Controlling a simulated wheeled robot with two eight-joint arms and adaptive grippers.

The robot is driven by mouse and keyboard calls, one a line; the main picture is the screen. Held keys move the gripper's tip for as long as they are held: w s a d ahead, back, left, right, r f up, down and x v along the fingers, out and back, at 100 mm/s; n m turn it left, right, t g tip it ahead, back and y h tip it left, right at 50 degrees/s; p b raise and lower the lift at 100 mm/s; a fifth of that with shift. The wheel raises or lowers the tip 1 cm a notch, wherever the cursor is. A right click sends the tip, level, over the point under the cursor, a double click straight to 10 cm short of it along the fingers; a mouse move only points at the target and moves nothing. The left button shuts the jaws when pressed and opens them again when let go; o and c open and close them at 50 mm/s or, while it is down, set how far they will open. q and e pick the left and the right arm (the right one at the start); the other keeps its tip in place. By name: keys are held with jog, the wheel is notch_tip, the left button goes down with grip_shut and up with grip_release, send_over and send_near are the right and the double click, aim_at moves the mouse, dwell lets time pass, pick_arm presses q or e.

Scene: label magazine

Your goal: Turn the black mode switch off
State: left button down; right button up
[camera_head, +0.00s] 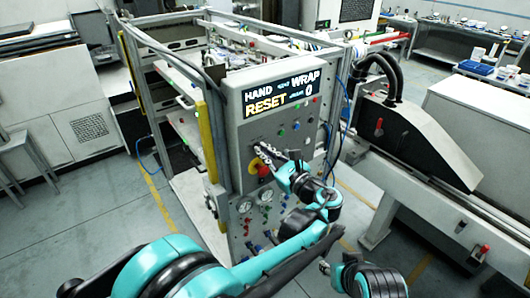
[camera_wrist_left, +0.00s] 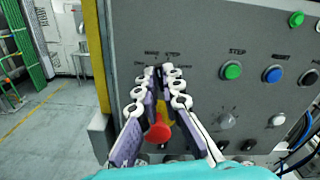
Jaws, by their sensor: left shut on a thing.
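The grey control panel (camera_head: 240,130) stands ahead of me, and its face fills much of the left wrist view (camera_wrist_left: 215,55). My left gripper (camera_head: 262,150) is at the panel's left part, below the display. In the left wrist view its two fingers (camera_wrist_left: 158,74) come together under small printed lettering and are shut on the black mode switch. The fingertips hide nearly all of the switch, so I cannot tell which way it points.
A red stop button (camera_wrist_left: 158,132) on a yellow base sits just below the fingertips. A green button (camera_wrist_left: 231,70), a blue button (camera_wrist_left: 273,73) and grey knobs (camera_wrist_left: 227,121) lie to the right. The lit display (camera_head: 282,92) reads HAND, WRAP, RESET and 0. A yellow post (camera_wrist_left: 97,50) borders the panel's left.

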aim_at(255, 117)
pick_arm(q)
jog(key=n, duration=0.5)
jog(key=shift+a+n, duration=0.1)
jog(key=shift+n, duration=0.2)
jog(key=shift+f+n+b, duration=0.1)
jog(key=shift+n+b, duration=0.2)
jog(key=shift+n, duration=1.9)
jog(key=c, duration=1.7)
grip_release()
jog(key=shift+w+a+f, duration=0.1)
notch_tip(255, 117, up, 9)
jog(key=shift+r, duration=0.5)
